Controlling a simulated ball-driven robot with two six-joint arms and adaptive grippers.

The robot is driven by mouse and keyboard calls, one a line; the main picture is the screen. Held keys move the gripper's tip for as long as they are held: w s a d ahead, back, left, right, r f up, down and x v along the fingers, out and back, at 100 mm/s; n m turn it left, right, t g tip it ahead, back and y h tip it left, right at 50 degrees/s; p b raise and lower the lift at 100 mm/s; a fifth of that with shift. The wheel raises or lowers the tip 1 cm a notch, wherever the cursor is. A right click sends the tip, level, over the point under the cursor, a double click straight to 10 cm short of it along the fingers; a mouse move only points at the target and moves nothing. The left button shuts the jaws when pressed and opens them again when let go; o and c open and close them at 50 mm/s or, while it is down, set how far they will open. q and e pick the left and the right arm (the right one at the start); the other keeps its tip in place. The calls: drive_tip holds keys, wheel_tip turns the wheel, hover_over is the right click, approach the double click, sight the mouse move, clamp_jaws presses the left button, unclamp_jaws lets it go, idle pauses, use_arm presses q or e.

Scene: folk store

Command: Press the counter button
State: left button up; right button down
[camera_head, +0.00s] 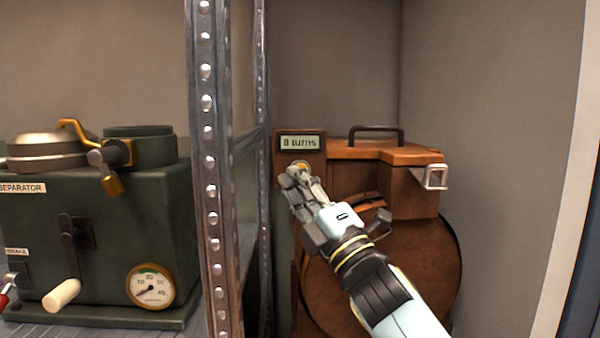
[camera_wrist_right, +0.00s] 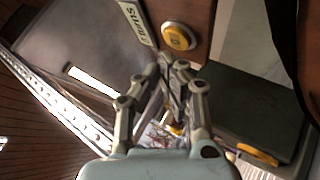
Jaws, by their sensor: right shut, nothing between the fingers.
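The counter (camera_head: 280,160) is a brown box with a plate reading "8 turns" (camera_head: 299,142). Its round yellow button (camera_head: 301,164) sits below the plate, partly hidden by my right gripper (camera_head: 296,178). There the fingertips of my right gripper (camera_wrist_right: 174,64) are together, empty, and appear just below the button in the picture. I cannot tell from the head view whether they touch it. My left gripper is not in view.
The counter adjoins a large round brown wooden drum (camera_head: 440,270) with a dark top handle (camera_head: 376,130). A perforated metal shelf post (camera_head: 208,150) stands close on the left. Beyond it is a dark green separator (camera_head: 90,220) with a crank and gauge. A grey wall (camera_head: 490,130) bounds the right.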

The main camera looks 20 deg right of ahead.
drive_tip(key=shift+w, duration=0.15)
drive_tip(key=shift+w+d, duration=0.15)
drive_tip(key=shift+w, duration=0.15)
drive_tip(key=shift+w+b, duration=0.3)
drive_tip(key=shift+w, duration=0.05)
idle(0.8)
drive_tip(key=shift+d+r, duration=0.1)
drive_tip(key=shift+r, duration=0.3)
idle(0.5)
drive_tip(key=shift+s+f, duration=0.3)
drive_tip(key=shift+s, duration=0.2)
drive_tip(key=shift+p, duration=0.3)
